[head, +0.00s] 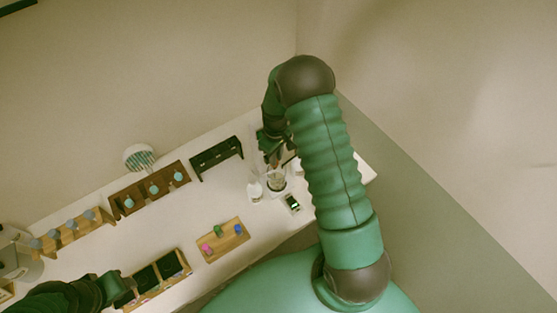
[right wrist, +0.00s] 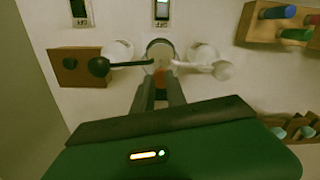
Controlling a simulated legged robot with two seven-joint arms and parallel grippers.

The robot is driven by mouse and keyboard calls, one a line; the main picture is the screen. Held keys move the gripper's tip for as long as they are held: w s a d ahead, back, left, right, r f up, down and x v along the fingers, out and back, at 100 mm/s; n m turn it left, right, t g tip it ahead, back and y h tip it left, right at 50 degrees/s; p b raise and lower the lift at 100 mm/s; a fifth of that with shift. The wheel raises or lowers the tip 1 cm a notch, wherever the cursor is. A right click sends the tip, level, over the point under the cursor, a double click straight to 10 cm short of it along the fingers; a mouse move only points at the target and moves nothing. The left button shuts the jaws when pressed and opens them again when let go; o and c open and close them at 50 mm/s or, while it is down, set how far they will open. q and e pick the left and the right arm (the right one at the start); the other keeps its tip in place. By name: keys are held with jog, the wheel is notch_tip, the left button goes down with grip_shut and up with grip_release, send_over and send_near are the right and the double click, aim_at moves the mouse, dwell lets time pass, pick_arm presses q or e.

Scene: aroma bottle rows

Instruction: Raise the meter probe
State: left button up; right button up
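My right gripper (head: 276,160) points down over a glass beaker (head: 276,182) at the right end of the table. In the right wrist view its fingertips (right wrist: 160,80) are close together at the near side of the beaker (right wrist: 160,50). A small orange-brown piece shows between the tips. It may be the top of the meter probe, but I cannot tell, nor whether the fingers grip it.
A dark-knobbed rod (right wrist: 98,67) and a pale-knobbed rod (right wrist: 222,70) flank the beaker. A white bottle (head: 255,191) stands left of it. A wooden block with coloured pegs (head: 222,240), a dark rack (head: 216,155) and bottle racks (head: 150,190) stand leftward. Table between them is clear.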

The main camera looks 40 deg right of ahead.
jog(key=shift+o, duration=0.9)
jog(key=shift+w+d, duration=0.1)
jog(key=shift+w, duration=0.35)
pick_arm(q)
jog(key=shift+w+a+f, duration=0.1)
jog(key=shift+w+a, duration=0.15)
jog(key=shift+w, duration=0.1)
pick_arm(e)
jog(key=shift+a, duration=0.25)
jog(key=shift+r, duration=0.1)
jog(key=shift+r, duration=0.15)
pick_arm(q)
jog(key=b+x, duration=0.2)
jog(key=s+b+x, duration=0.1)
jog(key=b+x, duration=0.2)
jog(key=shift+f, duration=0.15)
pick_arm(e)
notch_tip(320, 180, up, 16)
jog(key=shift+r, duration=0.15)
